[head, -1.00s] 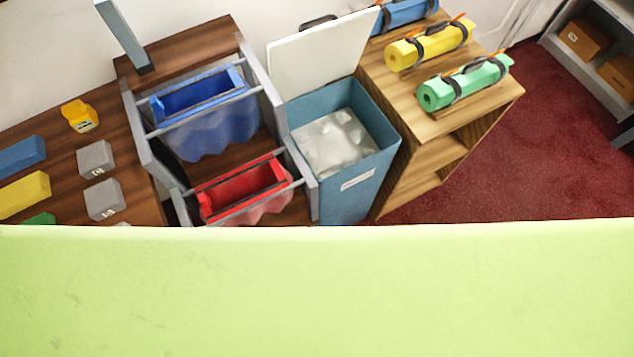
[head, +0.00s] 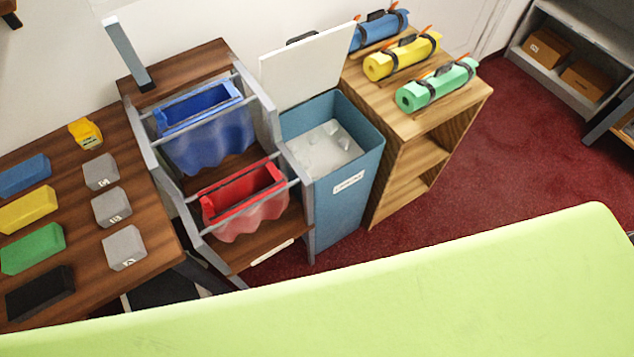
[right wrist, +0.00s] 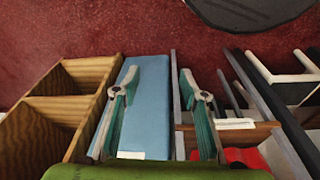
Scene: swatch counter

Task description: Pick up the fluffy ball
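I cannot make out a fluffy ball in either view. My right gripper (right wrist: 158,76) shows in the right wrist view with its two teal fingers apart and nothing between them. Behind the fingers is the blue bin (right wrist: 152,110), at a distance I cannot tell. In the head view the same blue bin (head: 341,205) stands open, its white lid (head: 305,62) raised, with white lumpy stuff (head: 325,150) inside. My left gripper is not in view. A large lime-green surface hides the bottom of the head view.
Left of the bin, a rack holds a blue tub (head: 205,140) and a red tub (head: 245,200). A brown table (head: 85,205) carries coloured and grey blocks. A wooden shelf (head: 400,150) with rolled mats (head: 437,84) stands right of the bin. Red carpet (head: 510,150) is open at right.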

